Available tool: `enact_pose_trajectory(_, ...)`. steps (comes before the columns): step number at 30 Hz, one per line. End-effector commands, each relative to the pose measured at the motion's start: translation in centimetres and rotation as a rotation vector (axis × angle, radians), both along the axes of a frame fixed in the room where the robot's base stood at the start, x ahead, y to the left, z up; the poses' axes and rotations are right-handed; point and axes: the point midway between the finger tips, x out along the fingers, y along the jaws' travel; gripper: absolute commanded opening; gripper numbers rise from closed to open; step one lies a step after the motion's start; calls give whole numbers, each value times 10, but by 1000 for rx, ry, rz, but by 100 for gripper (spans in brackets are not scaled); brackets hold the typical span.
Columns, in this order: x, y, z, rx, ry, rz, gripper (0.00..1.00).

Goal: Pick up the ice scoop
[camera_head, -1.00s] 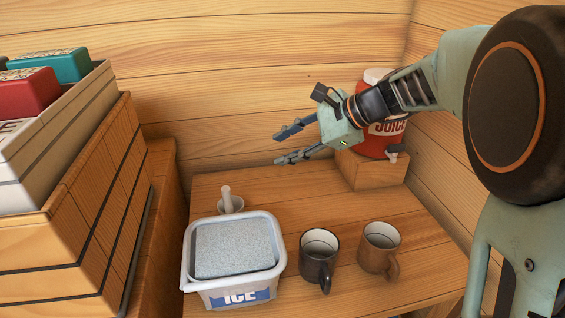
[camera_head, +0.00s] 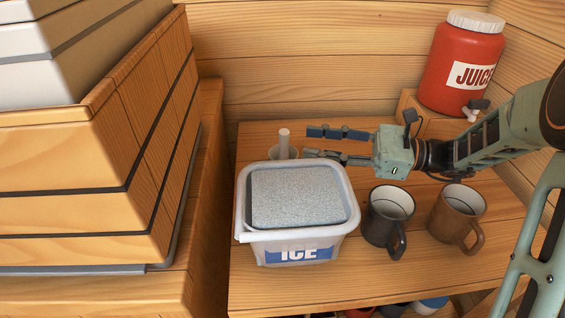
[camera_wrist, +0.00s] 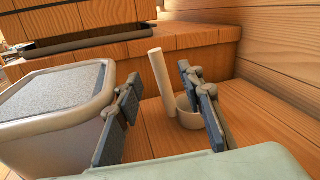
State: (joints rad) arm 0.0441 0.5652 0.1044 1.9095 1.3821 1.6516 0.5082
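The ice scoop (camera_head: 284,143) stands behind the ice tub, its pale rod-like handle upright and a round cup-like part low down. In the wrist view its handle (camera_wrist: 161,84) shows between my fingers, and the cup-like part (camera_wrist: 186,118) is partly hidden by the right finger. My gripper (camera_head: 308,142) is open and empty, pointing left with its fingertips just right of the scoop, apart from it. The grey ice tub (camera_head: 347,226), labelled ICE, hides the scoop's lower part in the head view.
A dark mug (camera_head: 376,228) and a brown mug (camera_head: 446,227) stand right of the tub, below my arm. A red juice dispenser (camera_head: 452,62) stands on a wooden block at the back right. A wooden crate (camera_head: 75,205) fills the left. The back wall is close behind the table.

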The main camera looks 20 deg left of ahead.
Motion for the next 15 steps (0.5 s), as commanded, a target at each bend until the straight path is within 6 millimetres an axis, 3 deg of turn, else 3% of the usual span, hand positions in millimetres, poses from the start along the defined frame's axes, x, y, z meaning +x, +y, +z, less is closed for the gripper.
enact_pose_trajectory(8, -6, 25, -2, -1, -2, 1, 35)
enact_pose_trajectory(15, -17, 58, -7, -1, -2, 3, 35)
